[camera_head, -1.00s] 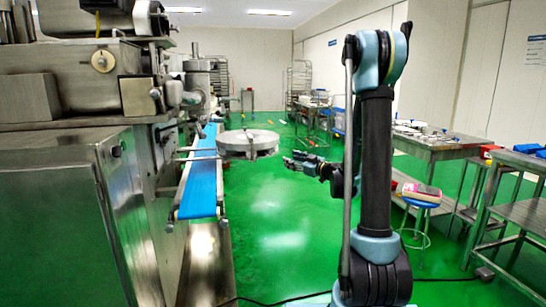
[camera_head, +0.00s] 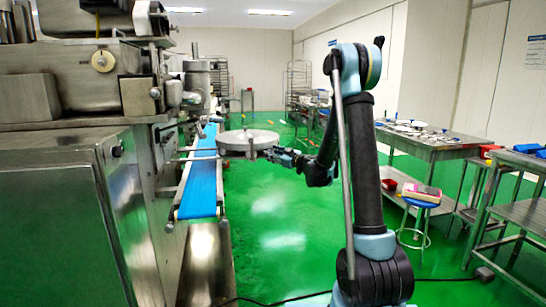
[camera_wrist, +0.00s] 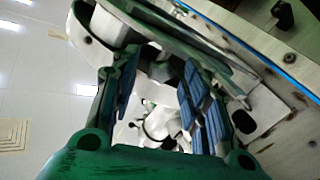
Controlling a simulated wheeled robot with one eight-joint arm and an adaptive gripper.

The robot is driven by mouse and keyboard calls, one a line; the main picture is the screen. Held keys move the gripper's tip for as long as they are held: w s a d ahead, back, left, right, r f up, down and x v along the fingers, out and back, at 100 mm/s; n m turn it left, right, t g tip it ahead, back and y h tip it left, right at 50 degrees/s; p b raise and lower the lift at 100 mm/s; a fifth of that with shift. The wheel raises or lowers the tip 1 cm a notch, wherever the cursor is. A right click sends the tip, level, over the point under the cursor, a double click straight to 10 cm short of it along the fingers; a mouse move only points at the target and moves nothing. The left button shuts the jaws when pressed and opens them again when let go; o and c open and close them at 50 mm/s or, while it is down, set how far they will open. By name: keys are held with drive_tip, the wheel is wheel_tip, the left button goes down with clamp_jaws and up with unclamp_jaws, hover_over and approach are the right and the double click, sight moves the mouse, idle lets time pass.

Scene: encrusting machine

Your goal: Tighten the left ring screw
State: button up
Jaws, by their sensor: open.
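My gripper (camera_head: 275,154) is at the right edge of the round metal disc (camera_head: 247,141) beside the machine. In the wrist view my gripper (camera_wrist: 163,88) is open, with its blue-padded fingers apart. A shiny metal part (camera_wrist: 160,123) shows in the gap between the fingers, some way beyond them. I cannot tell whether that part is the left ring screw. I cannot make out the left ring screw surely in either view. A curved metal rim, probably the disc's, crosses above the fingers in the wrist view, close to them.
The steel encrusting machine (camera_head: 60,215) fills the left side. A blue conveyor belt (camera_head: 200,187) runs along it below the disc. The green floor between is open.

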clamp_jaws()
idle(0.3)
